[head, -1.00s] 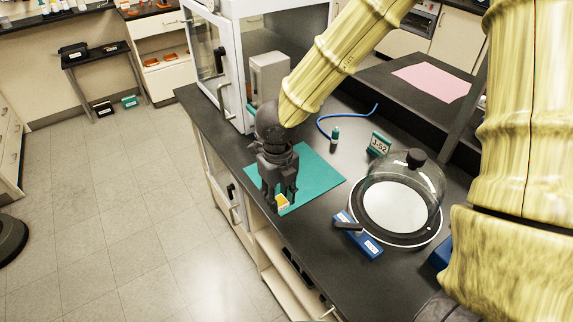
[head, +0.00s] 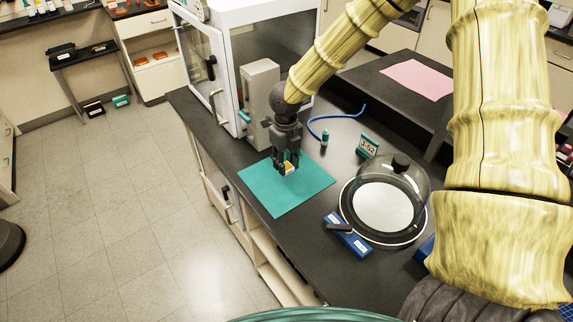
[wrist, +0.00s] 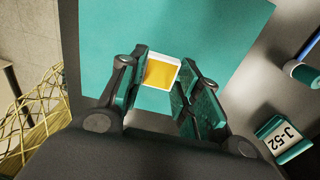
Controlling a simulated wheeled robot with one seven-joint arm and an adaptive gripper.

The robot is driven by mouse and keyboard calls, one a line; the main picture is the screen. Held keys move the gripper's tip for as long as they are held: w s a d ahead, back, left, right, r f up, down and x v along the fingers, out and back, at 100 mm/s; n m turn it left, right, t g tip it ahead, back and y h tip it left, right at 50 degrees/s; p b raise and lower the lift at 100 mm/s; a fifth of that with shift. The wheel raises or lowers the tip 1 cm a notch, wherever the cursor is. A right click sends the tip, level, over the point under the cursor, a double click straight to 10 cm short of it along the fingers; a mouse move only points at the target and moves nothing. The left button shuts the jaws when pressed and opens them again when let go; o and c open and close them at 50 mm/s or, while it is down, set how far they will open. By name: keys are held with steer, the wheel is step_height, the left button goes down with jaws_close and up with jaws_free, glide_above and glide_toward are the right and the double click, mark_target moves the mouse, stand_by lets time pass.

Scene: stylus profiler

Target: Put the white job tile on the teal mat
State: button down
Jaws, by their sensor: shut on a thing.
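The white job tile (wrist: 162,71) shows a yellow-orange face with a white rim between my fingers in the wrist view. It also shows small at the fingertips in the head view (head: 289,168). My gripper (head: 287,166) points down and is shut on the tile, over the far part of the teal mat (head: 283,196). In the wrist view my gripper (wrist: 158,88) has a finger at each side of the tile, with the mat (wrist: 215,30) behind. I cannot tell whether the tile touches the mat.
A glass dome (head: 400,185) covers a white disc right of the mat, with a blue device (head: 347,236) beside it. A white cabinet (head: 255,50) stands at the back left.

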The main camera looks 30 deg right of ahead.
steer(key=shift+w+d, duration=0.15)
step_height(320, 180, down, 2)
steer(key=shift+p, duration=0.6)
steer(key=shift+f, duration=0.8)
steer(key=shift+f, duration=0.1)
steer(key=c, duration=1)
jaws_free()
steer(key=shift+c, duration=0.2)
step_height(320, 180, up, 12)
steer(key=b, duration=0.2)
